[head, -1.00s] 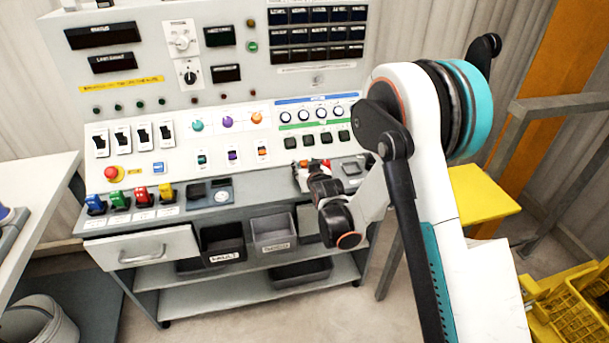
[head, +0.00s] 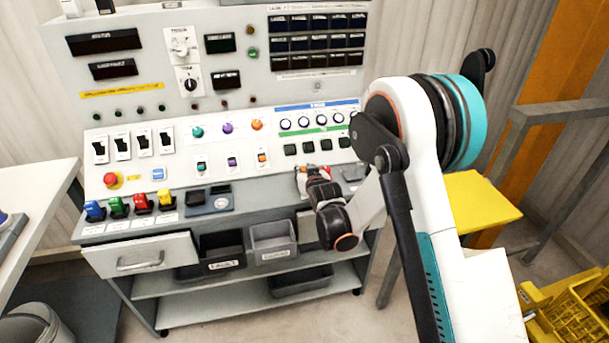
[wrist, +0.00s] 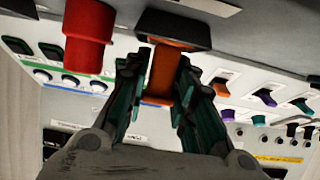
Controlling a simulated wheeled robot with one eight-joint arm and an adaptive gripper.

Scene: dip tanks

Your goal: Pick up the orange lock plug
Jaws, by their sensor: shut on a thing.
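The orange lock plug (wrist: 163,72) shows in the wrist view between the two fingers of my gripper (wrist: 160,85), which is shut on it. Its end meets a dark block (wrist: 172,30) at the top of the picture; I cannot tell whether it is still seated there. A thick red plug (wrist: 88,38) stands close beside the left finger. In the head view my gripper (head: 312,186) is at the right part of the console's desk ledge, and it mostly hides the plugs there.
The sloping console panel (head: 180,182) behind has knobs, switches and a red stop button (head: 110,179). Coloured blocks stand along the left of the ledge. Grey bins (head: 273,238) and a drawer (head: 142,257) are below. A yellow stool (head: 477,205) is on the right.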

